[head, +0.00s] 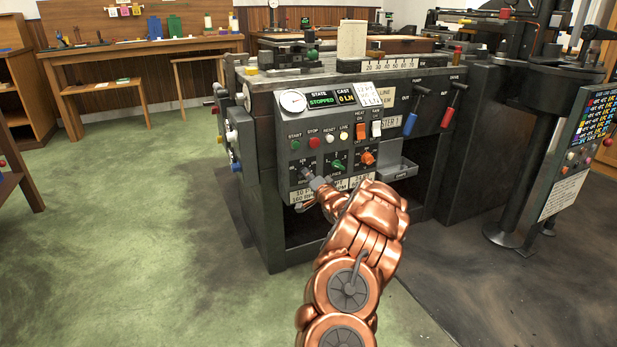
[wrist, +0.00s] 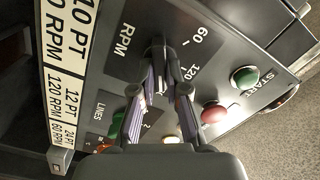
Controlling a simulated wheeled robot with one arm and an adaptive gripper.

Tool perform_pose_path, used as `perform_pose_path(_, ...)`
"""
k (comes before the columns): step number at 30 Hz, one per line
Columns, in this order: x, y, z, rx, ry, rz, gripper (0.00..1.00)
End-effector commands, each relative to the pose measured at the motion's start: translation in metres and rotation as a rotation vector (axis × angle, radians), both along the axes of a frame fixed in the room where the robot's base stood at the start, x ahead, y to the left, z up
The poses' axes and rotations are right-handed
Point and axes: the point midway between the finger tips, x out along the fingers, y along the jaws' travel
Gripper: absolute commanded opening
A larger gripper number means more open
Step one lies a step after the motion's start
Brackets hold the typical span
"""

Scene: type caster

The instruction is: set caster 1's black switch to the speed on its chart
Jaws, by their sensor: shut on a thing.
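Caster 1's control panel (head: 330,130) faces me in the head view. Its black switch (wrist: 158,48) sits on the RPM dial, beside the marks 60 and 120 in the wrist view. My gripper (wrist: 160,72) is shut on this switch, one finger on each side. The speed chart (wrist: 72,75) lies left of the dial in the wrist view, with 12 PT 120 RPM and 24 PT 60 RPM readable. The switch's exact setting cannot be told.
The state display (head: 321,100) reads STOPPED. A green start button (wrist: 245,77), a red button (wrist: 214,112) and a green LINES knob (wrist: 118,124) are close to my fingers. An orange knob (head: 367,158) and a small tray (head: 396,168) are to the right. Green floor (head: 130,210) is open at left.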

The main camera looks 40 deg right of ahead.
Motion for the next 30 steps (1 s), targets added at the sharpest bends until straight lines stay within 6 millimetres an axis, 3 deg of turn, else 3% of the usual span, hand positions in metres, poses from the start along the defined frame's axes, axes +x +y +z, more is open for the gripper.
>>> perform_pose_path(17,-0.0007,-0.0004,0.002,-0.061,0.024,-0.001,0.0)
perform_pose_path(30,-0.0005,0.0013,0.0036,-0.393,0.144,0.001,0.0)
